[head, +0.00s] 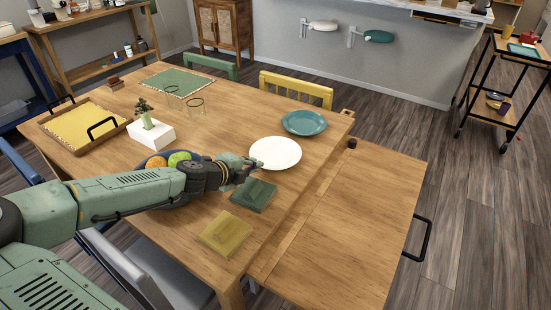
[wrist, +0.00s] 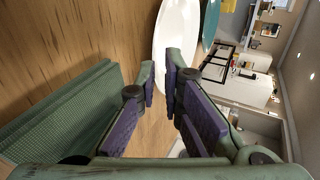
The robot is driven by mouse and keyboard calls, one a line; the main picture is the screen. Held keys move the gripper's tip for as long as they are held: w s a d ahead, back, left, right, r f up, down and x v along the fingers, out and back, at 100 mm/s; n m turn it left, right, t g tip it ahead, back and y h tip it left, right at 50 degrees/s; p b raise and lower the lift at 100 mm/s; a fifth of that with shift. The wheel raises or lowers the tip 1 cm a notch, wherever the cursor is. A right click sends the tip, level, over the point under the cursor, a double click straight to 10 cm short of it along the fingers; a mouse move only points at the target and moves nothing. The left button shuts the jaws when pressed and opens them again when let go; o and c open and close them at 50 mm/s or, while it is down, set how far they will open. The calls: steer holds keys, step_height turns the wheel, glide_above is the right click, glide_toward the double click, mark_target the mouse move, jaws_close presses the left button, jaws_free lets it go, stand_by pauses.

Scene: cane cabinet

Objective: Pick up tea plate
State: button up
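A white round plate (head: 276,152) lies flat on the wooden table, and a teal plate (head: 304,122) lies just beyond it to the right. Either could be the tea plate; I cannot tell which. My gripper (head: 253,166) is at the near left edge of the white plate. In the wrist view my gripper (wrist: 160,72) has its two purple-padded fingers apart, with nothing between them. The white plate (wrist: 176,35) shows just beyond the fingertips, partly hidden by one finger. The teal plate (wrist: 210,22) shows behind it. I cannot tell whether a fingertip touches the white plate.
A folded green cloth (head: 253,195) and a yellow cloth (head: 226,232) lie in front of my gripper. A fruit bowl (head: 180,200) is partly hidden under my arm. A white planter (head: 151,134), glasses (head: 195,107) and a tray (head: 74,150) stand left. The right table leaf (head: 355,220) is clear.

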mark_target(261, 172)
steer(key=b+x, duration=0.2)
steer(key=x, duration=0.2)
steer(key=shift+s+d+f+b, duration=0.1)
steer(key=shift+s+f+b, duration=0.05)
steer(key=shift+f+b, duration=0.15)
steer(key=shift+d+r, duration=0.1)
steer(key=shift+d, duration=0.05)
jaws_close()
steer(key=shift+r, duration=0.2)
